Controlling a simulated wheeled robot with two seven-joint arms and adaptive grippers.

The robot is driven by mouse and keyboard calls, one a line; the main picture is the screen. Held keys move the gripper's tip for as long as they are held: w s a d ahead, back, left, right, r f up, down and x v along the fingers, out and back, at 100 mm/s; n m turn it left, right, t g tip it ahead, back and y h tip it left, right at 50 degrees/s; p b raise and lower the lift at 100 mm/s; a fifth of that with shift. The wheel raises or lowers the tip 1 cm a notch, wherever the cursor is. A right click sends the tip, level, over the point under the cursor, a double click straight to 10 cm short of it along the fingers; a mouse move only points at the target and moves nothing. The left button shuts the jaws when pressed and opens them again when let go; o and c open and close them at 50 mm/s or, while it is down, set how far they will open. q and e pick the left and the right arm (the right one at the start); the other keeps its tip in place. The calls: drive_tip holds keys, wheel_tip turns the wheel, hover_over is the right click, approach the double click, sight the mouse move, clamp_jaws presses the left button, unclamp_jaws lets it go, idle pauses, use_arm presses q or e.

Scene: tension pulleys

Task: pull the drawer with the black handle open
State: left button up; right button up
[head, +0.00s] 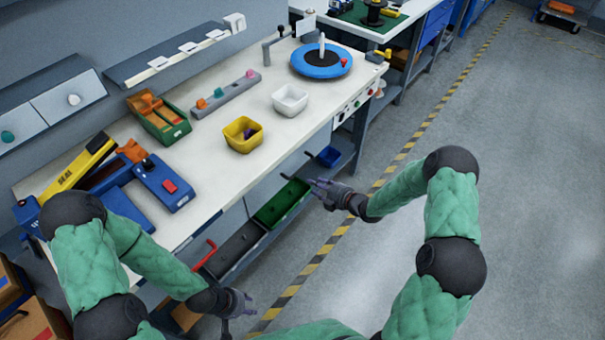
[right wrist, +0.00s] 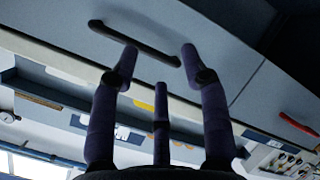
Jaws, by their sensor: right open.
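In the right wrist view a black bar handle (right wrist: 150,46) sits on a grey drawer front (right wrist: 228,50). My right gripper (right wrist: 159,58) has its fingers spread, with the two outer fingertips near the handle's middle and right end. They overlap it in the picture; I cannot tell whether they touch. No gap shows at the drawer's edge. In the head view the right gripper (head: 318,186) is in front of the bench's lower front, and small dark bars there are too small to identify surely. My left gripper (head: 236,303) hangs low near the bench's left end, its jaw state unclear.
A red handle (right wrist: 297,124) shows farther right in the wrist view. Under the bench top (head: 215,185) stand a green bin (head: 283,203), a dark grey bin (head: 237,247) and a blue bin (head: 329,156).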

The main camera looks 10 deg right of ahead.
sight(304, 167)
drive_tip(key=w+a+n+b, duration=0.1)
drive_tip(key=w+n, duration=0.1)
drive_tip(key=w, duration=0.1)
drive_tip(key=w+a+n+y+b, duration=0.1)
drive_tip(key=w+n+b, duration=0.1)
drive_tip(key=w, duration=0.1)
drive_tip(key=w+a+n+y+b, duration=0.1)
drive_tip(key=w+n, duration=0.1)
drive_tip(key=w, duration=0.2)
drive_tip(key=shift+w+n+t, duration=0.1)
drive_tip(key=shift+n+t, duration=0.3)
clamp_jaws()
